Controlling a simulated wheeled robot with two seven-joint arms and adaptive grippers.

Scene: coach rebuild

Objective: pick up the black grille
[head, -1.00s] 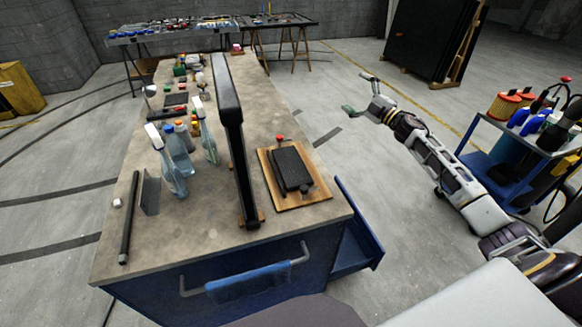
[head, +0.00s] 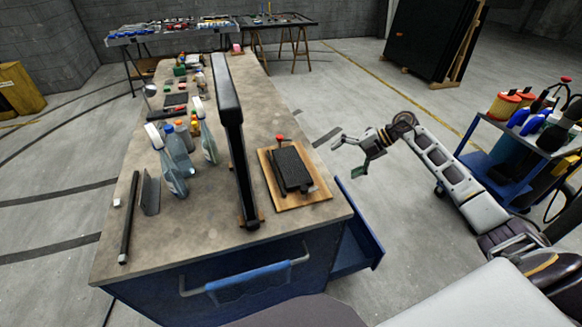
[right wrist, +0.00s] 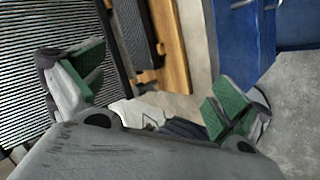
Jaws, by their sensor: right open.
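A long black panel (head: 231,115) stands on edge on the bench, with small wooden feet at its base; it looks like the black grille. In the right wrist view a large finely ribbed dark face (right wrist: 50,45) fills the left side and seems to be this panel. My right gripper (head: 350,156) is open and empty, off the bench's right edge and apart from the panel. Its two green-padded fingers (right wrist: 157,95) are spread in the right wrist view. My left gripper is not in view.
A black ribbed block (head: 291,167) with a red knob lies on a wooden board (head: 312,197), between panel and right gripper. Spray bottles (head: 170,160) stand left of the panel. A blue drawer (head: 358,235) juts from the bench. A blue cart (head: 490,165) stands right.

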